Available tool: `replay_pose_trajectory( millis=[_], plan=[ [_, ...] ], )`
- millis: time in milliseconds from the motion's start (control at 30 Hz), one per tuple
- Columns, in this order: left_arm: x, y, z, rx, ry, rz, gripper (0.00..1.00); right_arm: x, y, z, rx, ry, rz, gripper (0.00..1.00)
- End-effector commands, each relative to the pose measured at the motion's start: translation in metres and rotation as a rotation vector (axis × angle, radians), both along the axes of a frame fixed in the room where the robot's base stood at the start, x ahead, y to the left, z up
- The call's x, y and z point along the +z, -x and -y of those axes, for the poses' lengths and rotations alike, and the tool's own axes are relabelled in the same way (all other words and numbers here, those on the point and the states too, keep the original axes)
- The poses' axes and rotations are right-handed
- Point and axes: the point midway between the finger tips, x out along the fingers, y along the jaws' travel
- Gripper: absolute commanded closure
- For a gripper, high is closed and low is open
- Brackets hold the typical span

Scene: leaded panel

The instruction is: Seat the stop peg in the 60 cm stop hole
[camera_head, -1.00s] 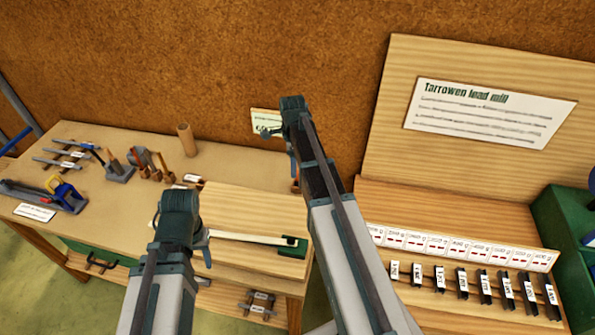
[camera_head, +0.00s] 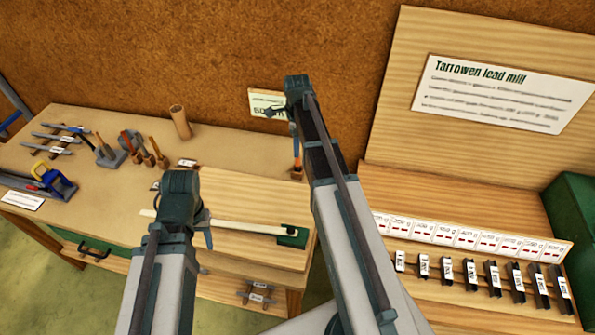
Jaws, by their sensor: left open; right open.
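I cannot make out the stop peg or the 60 cm stop hole for certain. A pale strip (camera_head: 245,228) lies across the wooden board (camera_head: 250,195) on the bench, with a green block (camera_head: 292,237) at its right end. My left gripper (camera_head: 207,228) is above the strip and hides part of it; its jaws are open and nothing shows in them. My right gripper (camera_head: 283,112) is in front of the back wall, over the bench's rear right, open with nothing visible in it. A small orange-and-brown upright item (camera_head: 297,163) stands partly behind my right arm.
Hand tools (camera_head: 140,150) and a wooden cylinder (camera_head: 180,122) stand on the bench's left and back. A small card (camera_head: 266,102) is on the wall. At right are a rack of labelled dark pieces (camera_head: 470,272), a notice board (camera_head: 505,95) and a green box (camera_head: 580,220).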

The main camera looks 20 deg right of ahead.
Motion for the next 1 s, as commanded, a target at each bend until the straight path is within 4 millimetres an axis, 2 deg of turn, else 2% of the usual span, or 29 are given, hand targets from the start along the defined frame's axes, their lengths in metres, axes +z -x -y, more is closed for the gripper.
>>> replay_pose_trajectory(
  millis=[33, 200, 300, 633, 1000],
  plan=[
    [-0.016, 0.000, 0.000, 0.000, 0.000, 0.000, 0.50, -0.016, 0.000, 0.000, 0.000, 0.000, 0.000, 0.43],
    [-0.038, 0.000, 0.000, 0.002, 0.000, 0.000, 0.50, -0.038, 0.000, 0.000, 0.000, 0.000, 0.000, 0.43],
    [-0.045, 0.000, 0.000, 0.002, 0.000, 0.000, 0.50, -0.045, 0.000, 0.000, 0.000, 0.000, 0.000, 0.43],
    [-0.050, 0.000, 0.000, 0.002, 0.000, 0.000, 0.50, -0.050, -0.001, 0.001, 0.000, 0.000, 0.000, 0.43],
    [-0.093, 0.000, 0.000, 0.003, 0.000, 0.000, 0.50, -0.093, -0.005, 0.003, 0.001, 0.000, 0.000, 0.43]
  ],
)
